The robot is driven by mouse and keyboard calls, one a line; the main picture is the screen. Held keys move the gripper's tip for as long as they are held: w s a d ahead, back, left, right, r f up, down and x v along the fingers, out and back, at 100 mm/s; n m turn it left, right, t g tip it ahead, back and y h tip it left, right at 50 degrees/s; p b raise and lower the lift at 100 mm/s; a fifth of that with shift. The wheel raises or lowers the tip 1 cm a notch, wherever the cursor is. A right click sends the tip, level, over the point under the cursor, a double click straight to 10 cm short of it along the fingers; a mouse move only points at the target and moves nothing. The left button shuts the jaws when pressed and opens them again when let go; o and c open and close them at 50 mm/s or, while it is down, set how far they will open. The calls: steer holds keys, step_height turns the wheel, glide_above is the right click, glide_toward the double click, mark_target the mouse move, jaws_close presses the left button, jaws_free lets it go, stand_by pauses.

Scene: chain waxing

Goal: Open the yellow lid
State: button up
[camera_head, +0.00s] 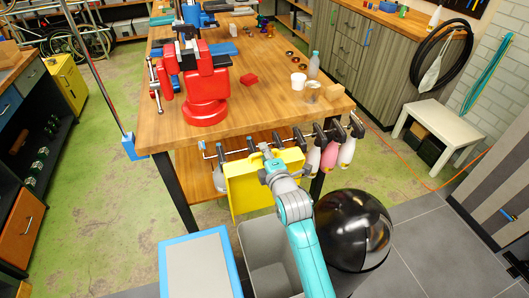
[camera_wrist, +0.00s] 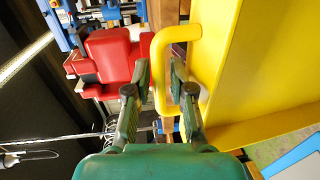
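The yellow lid (camera_head: 240,191) is a broad panel standing steeply at the front of the workbench in the head view. It fills the right side of the wrist view (camera_wrist: 250,60). Its yellow loop handle (camera_wrist: 180,33) sticks out on its left side there. My gripper (camera_head: 268,163) is at the lid's upper part in the head view. In the wrist view, my gripper's dark fingers (camera_wrist: 161,72) lie on either side of the handle's bar, close against it. My arm hides part of the lid's right side.
A grey open bin (camera_head: 262,245) and a black rounded bin (camera_head: 352,230) stand below. The wooden workbench (camera_head: 235,120) carries a red vise (camera_head: 205,95). Several tools and bottles hang from a rail (camera_head: 285,141) at its edge. A blue-edged grey box (camera_head: 198,265) stands at the left.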

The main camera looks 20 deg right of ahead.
jaws_close()
steer(key=s, duration=0.6)
steer(key=shift+s+f, duration=0.35)
steer(key=shift+s, duration=0.05)
jaws_free()
